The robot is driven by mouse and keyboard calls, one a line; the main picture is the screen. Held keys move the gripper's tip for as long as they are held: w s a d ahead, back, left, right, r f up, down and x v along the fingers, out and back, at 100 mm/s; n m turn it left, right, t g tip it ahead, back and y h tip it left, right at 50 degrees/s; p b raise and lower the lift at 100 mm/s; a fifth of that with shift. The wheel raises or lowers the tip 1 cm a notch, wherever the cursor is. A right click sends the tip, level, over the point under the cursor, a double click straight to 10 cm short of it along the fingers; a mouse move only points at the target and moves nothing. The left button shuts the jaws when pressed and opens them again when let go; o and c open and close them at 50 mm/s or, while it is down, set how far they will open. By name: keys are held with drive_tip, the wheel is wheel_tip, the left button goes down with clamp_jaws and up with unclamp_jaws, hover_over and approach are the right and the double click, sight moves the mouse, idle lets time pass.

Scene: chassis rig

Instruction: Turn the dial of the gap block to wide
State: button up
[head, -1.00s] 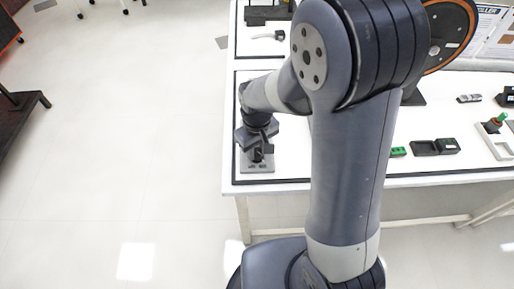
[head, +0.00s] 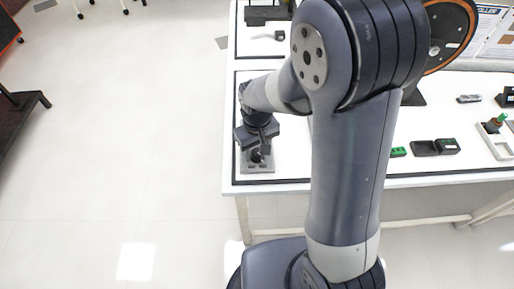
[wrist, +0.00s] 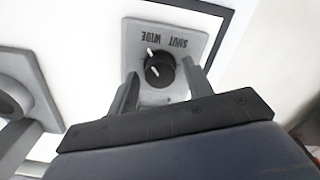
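The gap block is a grey plate (wrist: 190,41) at the table's near left corner, also in the head view (head: 258,168). Its black round dial (wrist: 160,70) has white marks. Upside down in the wrist view, the label WIDE is at left and SHUT at right. The mark at the dial's upper left lies near the WIDE side. My gripper (wrist: 160,82) is open, one finger on each side of the dial in that picture, with visible gaps. In the head view my gripper (head: 258,140) is just above the block.
A grey part with a round form (wrist: 20,95) is at left in the wrist view. On the white table (head: 285,150), right of my arm, are a green piece (head: 398,152), a black tray (head: 425,148) and a grey holder (head: 497,142). Open floor lies left.

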sight(257, 152)
drive_tip(key=shift+o, duration=0.2)
wheel_tip(257, 152, up, 11)
drive_tip(key=shift+p, duration=0.45)
drive_tip(key=shift+f, duration=0.2)
wheel_tip(257, 152, down, 11)
drive_tip(key=shift+r+b, duration=0.1)
drive_tip(key=shift+b, duration=0.4)
drive_tip(key=shift+r, duration=0.15)
